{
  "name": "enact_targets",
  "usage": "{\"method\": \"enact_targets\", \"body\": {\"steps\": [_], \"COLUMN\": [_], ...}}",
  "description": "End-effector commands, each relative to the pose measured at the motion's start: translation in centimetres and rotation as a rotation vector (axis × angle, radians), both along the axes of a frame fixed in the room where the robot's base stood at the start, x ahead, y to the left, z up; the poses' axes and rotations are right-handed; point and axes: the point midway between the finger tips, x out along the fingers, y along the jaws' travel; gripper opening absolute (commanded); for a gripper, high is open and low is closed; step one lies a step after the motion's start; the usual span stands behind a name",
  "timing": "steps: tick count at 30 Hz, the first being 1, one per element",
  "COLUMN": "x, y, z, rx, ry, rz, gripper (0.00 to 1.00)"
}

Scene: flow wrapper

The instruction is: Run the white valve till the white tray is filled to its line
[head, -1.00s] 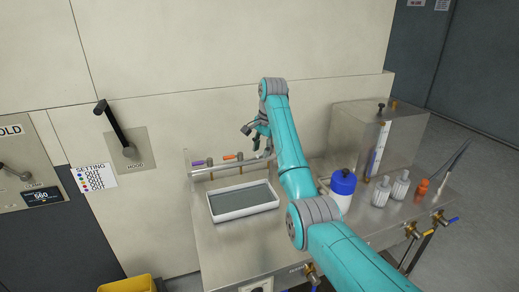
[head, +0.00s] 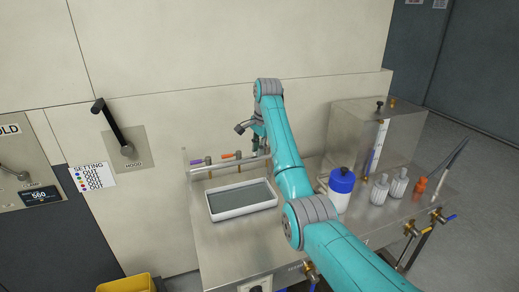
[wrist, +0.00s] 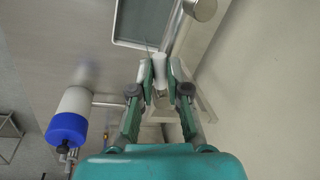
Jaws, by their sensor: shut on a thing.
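The white tray (head: 243,211) sits on the steel bench under the pipe, with a flat grey-green surface inside. Its corner also shows at the top of the wrist view (wrist: 135,43). I cannot make out its fill line. My gripper is at the pipe's right end, partly hidden by my arm in the head view. In the wrist view my gripper (wrist: 160,74) is shut on the white valve handle (wrist: 160,77), which stands between its fingertips. The white valve is hidden behind my arm in the head view.
A purple valve handle (head: 200,161) and an orange one (head: 231,155) sit on the pipe (head: 215,172) to the left. A blue-capped white bottle (head: 341,190) stands right of my arm. Two ribbed grey bottles (head: 388,189) and an orange bottle (head: 420,186) are farther right.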

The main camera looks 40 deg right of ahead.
Motion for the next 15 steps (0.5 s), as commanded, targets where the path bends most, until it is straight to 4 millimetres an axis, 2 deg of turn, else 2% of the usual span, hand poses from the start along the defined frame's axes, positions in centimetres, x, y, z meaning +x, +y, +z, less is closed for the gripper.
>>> {"method": "enact_targets", "body": {"steps": [9,15], "x": [1.4,1.6], "y": [0.1,0.0], "z": [0.0,0.0], "rx": [-0.001,-0.001], "ry": [0.0,-0.001], "rz": [-0.285,-0.336], "gripper": [0.0,0.0]}}
